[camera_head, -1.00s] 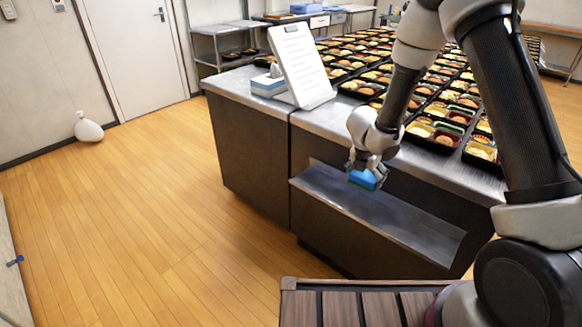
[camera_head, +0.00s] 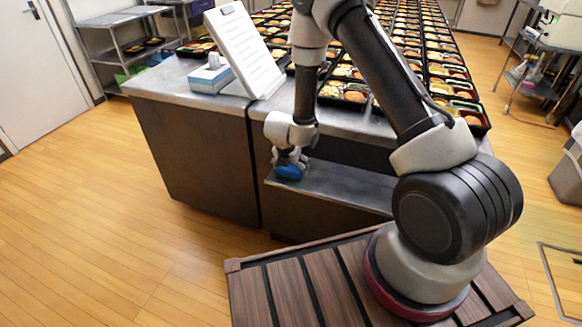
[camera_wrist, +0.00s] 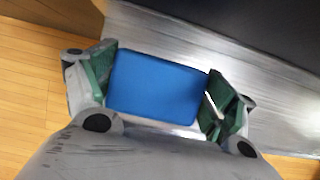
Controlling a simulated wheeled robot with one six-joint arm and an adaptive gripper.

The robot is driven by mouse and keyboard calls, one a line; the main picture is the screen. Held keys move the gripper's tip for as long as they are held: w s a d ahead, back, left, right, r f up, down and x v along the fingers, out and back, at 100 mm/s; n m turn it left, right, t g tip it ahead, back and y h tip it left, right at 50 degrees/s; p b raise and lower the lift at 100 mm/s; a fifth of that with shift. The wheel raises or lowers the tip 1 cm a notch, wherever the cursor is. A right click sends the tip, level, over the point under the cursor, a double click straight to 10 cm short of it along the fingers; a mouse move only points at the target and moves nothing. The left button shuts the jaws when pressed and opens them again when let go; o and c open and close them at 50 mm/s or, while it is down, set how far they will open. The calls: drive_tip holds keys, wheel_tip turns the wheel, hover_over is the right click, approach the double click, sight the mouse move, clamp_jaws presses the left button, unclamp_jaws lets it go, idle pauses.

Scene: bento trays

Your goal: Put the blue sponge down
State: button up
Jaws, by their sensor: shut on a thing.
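The blue sponge (camera_head: 288,172) is held in my gripper (camera_head: 290,164) over the left end of the low steel shelf (camera_head: 340,187) on the counter's front. In the wrist view the sponge (camera_wrist: 157,86) is a blue block between the two green-padded fingers of my gripper (camera_wrist: 158,90), which is shut on it. The shelf (camera_wrist: 200,45) shows as bright metal behind the sponge there. I cannot tell whether the sponge touches the shelf.
The counter (camera_head: 200,95) above the shelf bears many bento trays (camera_head: 345,92), a white sign board (camera_head: 244,50) and a tissue box (camera_head: 212,76). Wooden floor (camera_head: 110,220) is open at left. A wire-legged table (camera_head: 545,60) stands at right.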

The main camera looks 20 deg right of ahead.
drive_tip(key=shift+f, duration=0.25)
drive_tip(key=shift+f, duration=0.15)
drive_tip(key=o, duration=0.8)
